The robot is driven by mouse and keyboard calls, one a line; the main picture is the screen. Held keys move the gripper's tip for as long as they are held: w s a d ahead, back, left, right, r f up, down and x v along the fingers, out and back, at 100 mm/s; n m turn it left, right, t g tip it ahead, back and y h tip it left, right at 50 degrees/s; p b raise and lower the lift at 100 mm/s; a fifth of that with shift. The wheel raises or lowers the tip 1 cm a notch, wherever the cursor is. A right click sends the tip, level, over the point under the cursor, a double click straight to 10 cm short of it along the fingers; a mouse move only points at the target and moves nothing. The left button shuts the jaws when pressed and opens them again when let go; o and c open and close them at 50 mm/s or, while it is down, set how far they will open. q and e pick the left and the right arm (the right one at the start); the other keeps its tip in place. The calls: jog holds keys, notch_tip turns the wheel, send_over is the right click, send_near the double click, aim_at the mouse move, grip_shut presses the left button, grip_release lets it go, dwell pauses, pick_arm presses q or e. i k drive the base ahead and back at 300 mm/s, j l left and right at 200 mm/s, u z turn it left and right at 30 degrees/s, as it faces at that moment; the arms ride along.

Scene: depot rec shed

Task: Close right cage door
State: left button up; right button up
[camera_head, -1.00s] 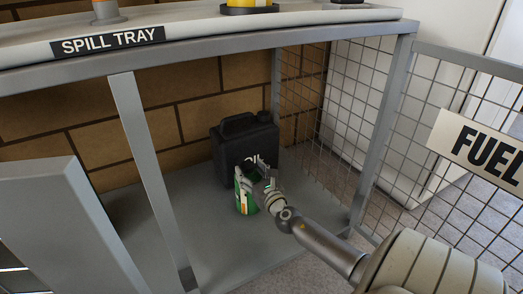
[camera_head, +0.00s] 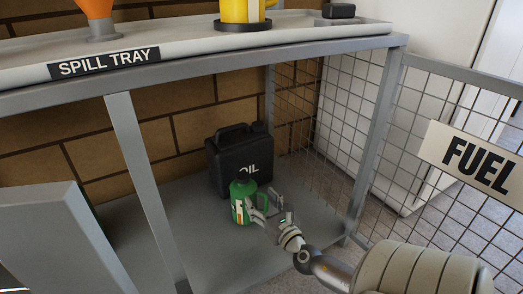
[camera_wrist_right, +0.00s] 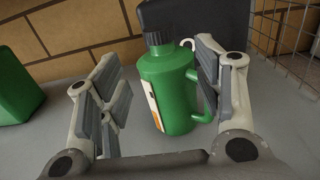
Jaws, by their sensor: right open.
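The right cage door (camera_head: 405,62) is a grey-framed wire mesh panel with a white FUEL sign (camera_head: 470,163). It stands swung open at the right of the head view. My right gripper (camera_head: 266,205) is inside the cage, beside the green can (camera_head: 241,190). In the wrist view its open fingers stand either side of the green can (camera_wrist_right: 170,95), with the handle near the right finger. I cannot tell whether they touch. The can stands upright on the cage floor. My left gripper is not in view.
A black OIL can (camera_head: 240,150) stands behind the green can. A grey post (camera_head: 140,180) divides the cage front. A spill tray (camera_head: 190,50) with a yellow container (camera_head: 238,12) and an orange funnel (camera_head: 95,10) is on top. Another green object (camera_wrist_right: 14,90) shows left in the wrist view.

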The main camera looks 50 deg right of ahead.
aim_at(495, 171)
jog(key=k+j, duration=0.2)
jog(key=k, duration=0.3)
jog(key=k+j, duration=0.25)
jog(key=k, duration=0.2)
